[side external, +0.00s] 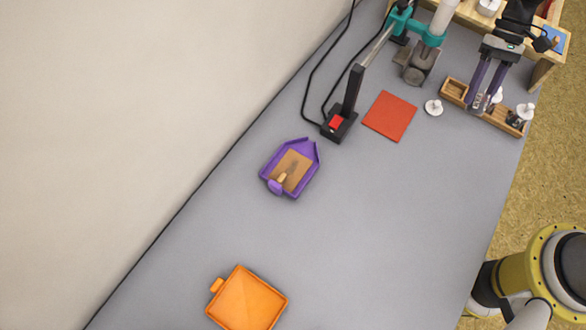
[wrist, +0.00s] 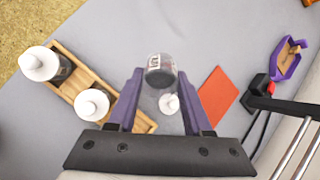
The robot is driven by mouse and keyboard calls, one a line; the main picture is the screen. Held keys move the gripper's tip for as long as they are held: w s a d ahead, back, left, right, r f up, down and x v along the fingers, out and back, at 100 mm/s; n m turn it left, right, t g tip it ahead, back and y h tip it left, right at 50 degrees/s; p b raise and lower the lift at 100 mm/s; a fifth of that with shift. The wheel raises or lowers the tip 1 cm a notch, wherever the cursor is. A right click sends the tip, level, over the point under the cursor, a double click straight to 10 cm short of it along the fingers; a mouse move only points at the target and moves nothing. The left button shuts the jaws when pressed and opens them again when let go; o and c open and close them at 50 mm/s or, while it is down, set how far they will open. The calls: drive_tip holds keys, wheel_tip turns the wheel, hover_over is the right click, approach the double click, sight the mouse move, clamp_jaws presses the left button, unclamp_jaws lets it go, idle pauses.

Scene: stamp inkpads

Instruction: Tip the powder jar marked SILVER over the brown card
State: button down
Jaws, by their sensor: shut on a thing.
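My gripper (side external: 482,98) is shut on a small clear jar (wrist: 160,72), its fingers on either side of it. The jar also shows in the side view (side external: 479,102), with lettering too small to read surely; only part of its marking shows in the wrist view. It is by the wooden rack at the upper right, and no lid shows on it. The brown card (side external: 296,160) lies in a purple tray (side external: 311,182) near the middle of the table. The tray also shows at the right of the wrist view (wrist: 276,66).
A wooden rack (side external: 455,91) holds white-lidded jars (side external: 525,111). A white lid (side external: 433,107) lies on the table beside a red card (side external: 390,116). A black post (side external: 353,90) with a red-switched base and cables stands between rack and tray. An orange tray (side external: 247,297) lies nearer the front.

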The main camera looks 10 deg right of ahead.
drive_tip(key=shift+y, duration=0.5)
drive_tip(key=shift+s+a+f, duration=0.25)
drive_tip(key=shift+s+a, duration=0.8)
drive_tip(key=shift+a, duration=6.3)
drive_tip(key=shift+s+a+f, duration=0.25)
drive_tip(key=shift+s+a, duration=0.75)
drive_tip(key=shift+a, duration=6.3)
drive_tip(key=shift+s+a+f, duration=0.25)
drive_tip(key=shift+s+a, duration=0.8)
drive_tip(key=shift+a, duration=6.3)
